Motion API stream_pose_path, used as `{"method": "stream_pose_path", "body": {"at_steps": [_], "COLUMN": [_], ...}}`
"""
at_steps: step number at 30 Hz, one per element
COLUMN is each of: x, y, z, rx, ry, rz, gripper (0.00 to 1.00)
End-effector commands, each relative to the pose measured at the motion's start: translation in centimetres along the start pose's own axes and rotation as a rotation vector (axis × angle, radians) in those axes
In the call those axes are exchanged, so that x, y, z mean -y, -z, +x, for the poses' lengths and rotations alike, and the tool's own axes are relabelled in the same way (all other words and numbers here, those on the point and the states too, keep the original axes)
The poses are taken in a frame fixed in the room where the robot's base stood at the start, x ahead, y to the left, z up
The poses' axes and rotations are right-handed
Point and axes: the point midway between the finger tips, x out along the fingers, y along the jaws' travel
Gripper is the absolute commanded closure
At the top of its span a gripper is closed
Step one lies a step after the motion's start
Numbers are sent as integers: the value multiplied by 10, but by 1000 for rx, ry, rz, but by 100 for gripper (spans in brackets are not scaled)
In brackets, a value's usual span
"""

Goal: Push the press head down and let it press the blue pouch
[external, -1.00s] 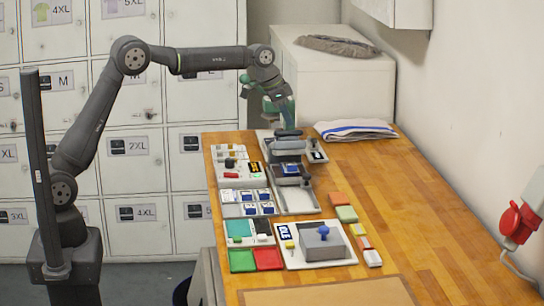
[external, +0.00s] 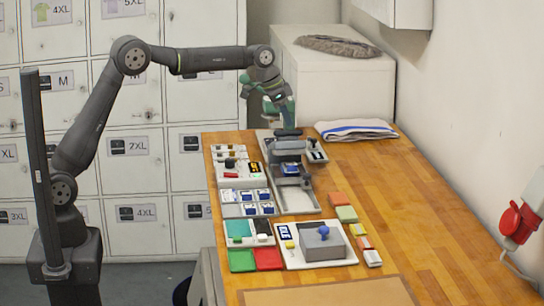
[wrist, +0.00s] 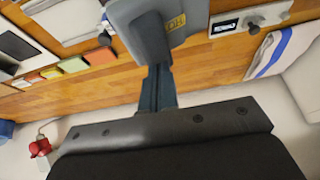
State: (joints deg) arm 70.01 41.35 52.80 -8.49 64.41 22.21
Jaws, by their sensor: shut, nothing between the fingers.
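The press head (external: 288,146) is a grey block on the press at the back of the wooden table, and it also shows at the top of the wrist view (wrist: 150,28). My gripper (external: 287,132) is shut and empty, pointing down at the top of the press head. In the wrist view its shut fingers (wrist: 156,88) reach the head's edge; I cannot tell if they touch it. The blue pouch (external: 291,169) lies on the press bed (external: 300,203), just in front of the head. How far the head sits above the pouch is unclear.
A switch box (external: 316,151) stands right of the press, and a folded striped towel (external: 355,131) lies behind it. Trays of blue items (external: 247,203) and a control panel (external: 240,170) stand to the left. The table's right side is clear.

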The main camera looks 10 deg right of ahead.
Motion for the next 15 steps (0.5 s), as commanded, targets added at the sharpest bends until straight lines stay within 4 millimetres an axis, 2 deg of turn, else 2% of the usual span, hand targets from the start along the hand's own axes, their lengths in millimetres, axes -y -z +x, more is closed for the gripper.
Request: {"method": "stream_pose_path", "body": {"at_steps": [15], "x": [-1], "y": [-4], "z": [9], "rx": [1], "ry": [0], "rz": [0], "gripper": [100]}}
